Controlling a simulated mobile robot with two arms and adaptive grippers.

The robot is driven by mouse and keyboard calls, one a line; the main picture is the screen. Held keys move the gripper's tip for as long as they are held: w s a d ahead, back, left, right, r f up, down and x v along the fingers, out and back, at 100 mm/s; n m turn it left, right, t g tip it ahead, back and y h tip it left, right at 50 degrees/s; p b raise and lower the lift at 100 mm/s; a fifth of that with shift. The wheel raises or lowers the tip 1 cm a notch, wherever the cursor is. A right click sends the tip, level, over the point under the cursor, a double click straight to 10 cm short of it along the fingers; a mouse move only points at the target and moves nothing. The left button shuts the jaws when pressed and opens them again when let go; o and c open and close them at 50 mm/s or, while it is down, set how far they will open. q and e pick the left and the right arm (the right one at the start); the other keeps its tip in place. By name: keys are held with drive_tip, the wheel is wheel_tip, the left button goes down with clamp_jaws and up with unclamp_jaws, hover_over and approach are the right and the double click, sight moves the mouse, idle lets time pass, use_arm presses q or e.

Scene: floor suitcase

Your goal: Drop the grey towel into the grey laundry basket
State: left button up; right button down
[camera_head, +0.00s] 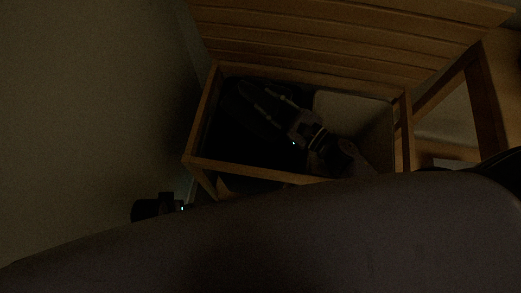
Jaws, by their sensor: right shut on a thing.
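The view is very dark. My right gripper (257,92) is over the opening of a wooden frame, with its fingers pointing up and left. It is shut on a dark, cloth-like mass (232,130) that looks like the grey towel, though its colour and outline are hard to make out. The mass fills the left of the frame's opening. I cannot tell its height above what lies below. I cannot pick out the grey laundry basket for sure. A black part of my left arm or gripper (158,207) shows at the lower left; its fingers cannot be made out.
The wooden frame (250,170) has raised edges around the right gripper. A slatted wooden panel (350,40) rises behind it, with a wooden leg (484,95) at the right. A pale surface (355,110) shows inside the frame. Plain floor or wall (85,110) fills the left.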

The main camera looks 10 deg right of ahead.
idle(0.3)
drive_tip(key=c, duration=1.2)
unclamp_jaws()
drive_tip(key=shift+f, duration=0.1)
drive_tip(key=shift+s+d, duration=0.15)
drive_tip(key=shift+s, duration=0.05)
drive_tip(key=v, duration=1.1)
drive_tip(key=shift+s+d, duration=0.2)
